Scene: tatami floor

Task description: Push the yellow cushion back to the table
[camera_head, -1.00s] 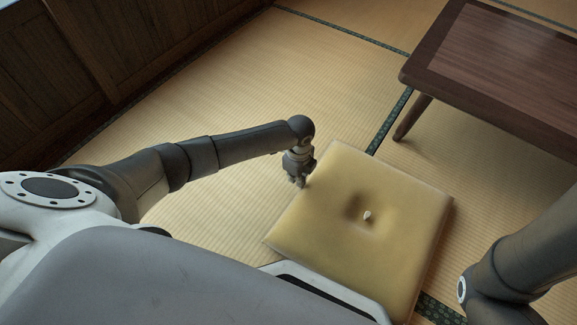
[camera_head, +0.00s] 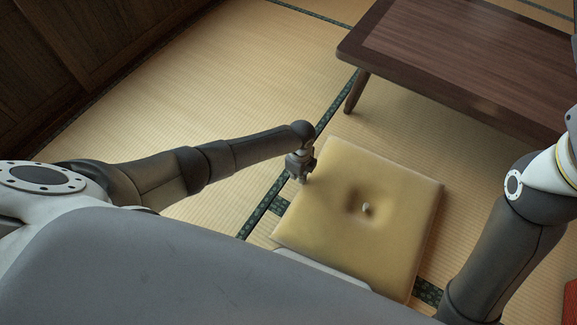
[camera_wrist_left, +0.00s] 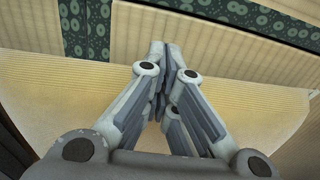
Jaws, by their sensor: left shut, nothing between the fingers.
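The yellow cushion (camera_head: 390,245) is square, with a dimple and a pale tuft in the middle. It lies flat on the tatami in front of the dark wooden low table (camera_head: 455,60), with floor between them. My left gripper (camera_head: 300,178) is shut and empty, pointing down at the cushion's left edge, touching it or very close.
Tatami floor with green patterned borders (camera_head: 265,207) surrounds the cushion. A dark wooden wall (camera_head: 90,50) stands at the upper left. A small red thing (camera_head: 570,302) shows at the lower right edge. The floor left of the cushion is clear.

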